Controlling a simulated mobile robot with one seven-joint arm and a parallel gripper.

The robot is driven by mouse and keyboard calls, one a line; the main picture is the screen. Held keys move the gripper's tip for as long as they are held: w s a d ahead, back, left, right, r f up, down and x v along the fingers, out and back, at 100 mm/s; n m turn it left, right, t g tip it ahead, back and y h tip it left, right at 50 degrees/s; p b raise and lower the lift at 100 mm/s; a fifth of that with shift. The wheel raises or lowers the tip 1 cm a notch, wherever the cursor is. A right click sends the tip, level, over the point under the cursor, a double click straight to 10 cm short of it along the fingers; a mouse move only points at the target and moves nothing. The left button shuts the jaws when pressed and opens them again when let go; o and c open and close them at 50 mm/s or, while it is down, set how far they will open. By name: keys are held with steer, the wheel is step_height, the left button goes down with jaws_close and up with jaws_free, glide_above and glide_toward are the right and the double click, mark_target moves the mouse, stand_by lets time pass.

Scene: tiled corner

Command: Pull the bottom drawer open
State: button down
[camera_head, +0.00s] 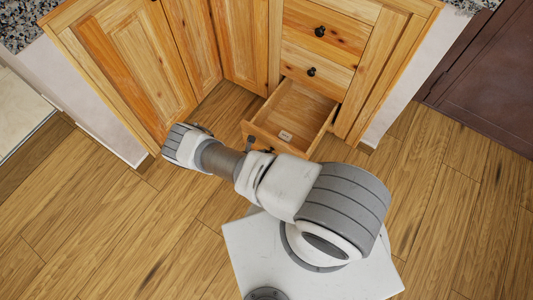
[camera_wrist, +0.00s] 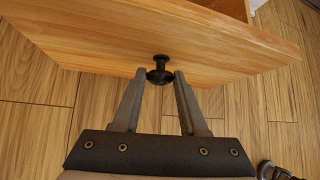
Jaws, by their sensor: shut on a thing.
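The bottom drawer (camera_head: 292,108) is pulled well out of the cabinet in the head view, and its empty wooden inside shows. Its front panel also fills the upper part of the wrist view (camera_wrist: 90,45). A dark round knob (camera_wrist: 160,74) sits on that panel. My gripper (camera_wrist: 161,78) has its two grey fingertips on either side of the knob and is shut on it. In the head view my arm hides most of the gripper and the knob.
Two closed drawers with black knobs, the upper (camera_head: 330,30) and the middle (camera_head: 315,70), are above the open one. Closed cabinet doors (camera_head: 130,60) stand to the left. A small light label (camera_head: 286,135) lies in the drawer. The wooden floor (camera_head: 120,230) is clear.

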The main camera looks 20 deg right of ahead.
steer(key=shift+s+a, duration=0.2)
steer(key=shift+s, duration=0.05)
steer(key=shift+c, duration=2.2)
jaws_free()
steer(key=shift+w, duration=0.1)
